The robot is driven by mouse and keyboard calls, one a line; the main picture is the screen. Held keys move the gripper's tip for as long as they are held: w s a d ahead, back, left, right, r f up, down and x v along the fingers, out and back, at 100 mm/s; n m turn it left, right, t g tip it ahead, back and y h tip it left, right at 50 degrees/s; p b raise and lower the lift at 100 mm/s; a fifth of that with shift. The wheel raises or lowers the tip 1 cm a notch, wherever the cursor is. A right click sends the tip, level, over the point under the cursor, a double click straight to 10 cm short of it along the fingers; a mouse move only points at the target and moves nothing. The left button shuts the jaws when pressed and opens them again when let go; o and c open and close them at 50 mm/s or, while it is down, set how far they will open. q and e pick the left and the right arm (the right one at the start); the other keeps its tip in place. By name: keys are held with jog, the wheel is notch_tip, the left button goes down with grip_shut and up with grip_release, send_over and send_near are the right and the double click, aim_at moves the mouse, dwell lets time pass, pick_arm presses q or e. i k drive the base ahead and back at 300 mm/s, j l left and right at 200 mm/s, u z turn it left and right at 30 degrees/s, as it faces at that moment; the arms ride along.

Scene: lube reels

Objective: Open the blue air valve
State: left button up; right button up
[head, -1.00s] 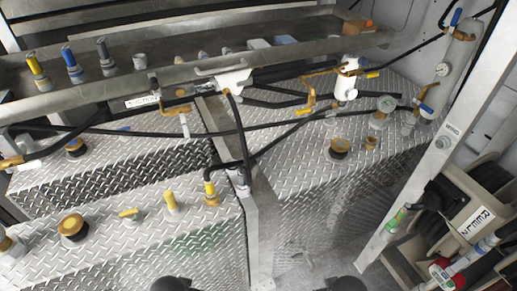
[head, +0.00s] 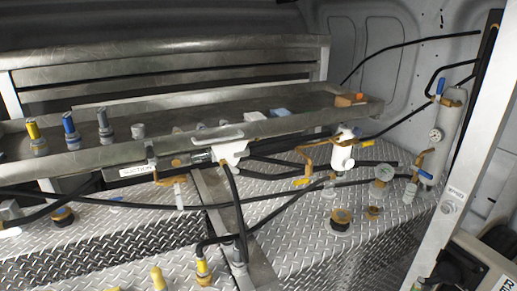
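A grey-white cylinder (head: 441,130) with a round gauge (head: 436,135) stands upright at the right, by the white wall. A small blue valve handle (head: 441,86) is at its top, standing roughly upright beside a brass fitting. A second blue handle (head: 425,174) sits low on the cylinder, tilted, by a brass fitting (head: 412,188). I cannot tell which of the two is the air valve, nor whether either is open. Neither of my grippers is in view.
A metal shelf (head: 235,125) with blue, yellow and grey nozzles runs across the middle. Black hoses cross the diamond-plate tank tops (head: 300,220). A white upright post (head: 462,170) stands in front, right of the cylinder. A dark reel and box are at the lower right.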

aim_at(442, 81)
jog(key=i+l+z, duration=0.15)
jog(key=z, duration=0.25)
jog(key=i+z, duration=0.8)
jog(key=k, duration=0.1)
